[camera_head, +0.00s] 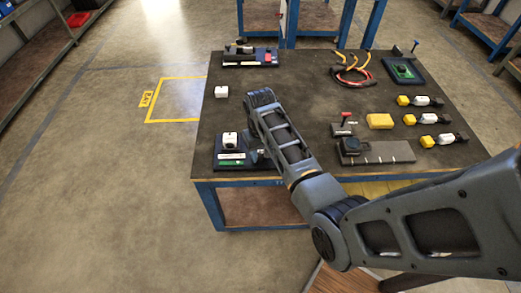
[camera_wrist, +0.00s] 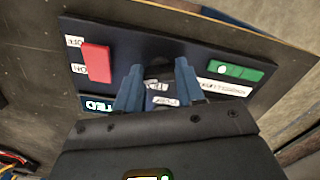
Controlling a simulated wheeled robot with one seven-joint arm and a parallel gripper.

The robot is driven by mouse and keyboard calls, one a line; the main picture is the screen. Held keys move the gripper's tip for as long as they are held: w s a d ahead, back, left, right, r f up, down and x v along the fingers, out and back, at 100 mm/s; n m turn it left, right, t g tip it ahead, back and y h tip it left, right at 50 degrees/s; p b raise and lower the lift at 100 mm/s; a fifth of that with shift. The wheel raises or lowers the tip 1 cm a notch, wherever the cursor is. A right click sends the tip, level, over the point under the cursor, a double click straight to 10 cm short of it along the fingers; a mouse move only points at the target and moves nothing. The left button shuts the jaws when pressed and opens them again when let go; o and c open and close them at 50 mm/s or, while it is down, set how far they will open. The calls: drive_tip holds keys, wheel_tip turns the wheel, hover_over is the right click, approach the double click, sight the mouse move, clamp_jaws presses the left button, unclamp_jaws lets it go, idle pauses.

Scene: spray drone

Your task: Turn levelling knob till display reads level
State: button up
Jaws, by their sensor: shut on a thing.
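A dark control panel (camera_wrist: 125,45) lies on the table and fills most of the wrist view. Its green strip (camera_wrist: 236,71) has a pale round spot near its left end, and a white label lies beside it. I cannot read a level value. My gripper (camera_wrist: 158,84) has its blue fingers closed around a black knob (camera_wrist: 158,69), which is partly hidden by them.
A red switch (camera_wrist: 96,62) marked on and off is beside the knob. A grey plate (camera_head: 385,153), a yellow block (camera_head: 380,121) and several yellow-capped bottles are to the right.

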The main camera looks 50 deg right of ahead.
sight(260, 153)
drive_tip(key=shift+r+m+p, duration=0.2)
drive_tip(key=shift+m+p, duration=0.5)
drive_tip(key=shift+m, duration=0.4)
drive_tip(key=shift+f+m+p, duration=0.15)
drive_tip(key=shift+m+p, duration=0.2)
drive_tip(key=shift+m, duration=0.65)
drive_tip(key=shift+w, duration=0.1)
drive_tip(key=o, duration=1)
drive_tip(key=shift+o, duration=0.2)
drive_tip(key=shift+r, duration=3.85)
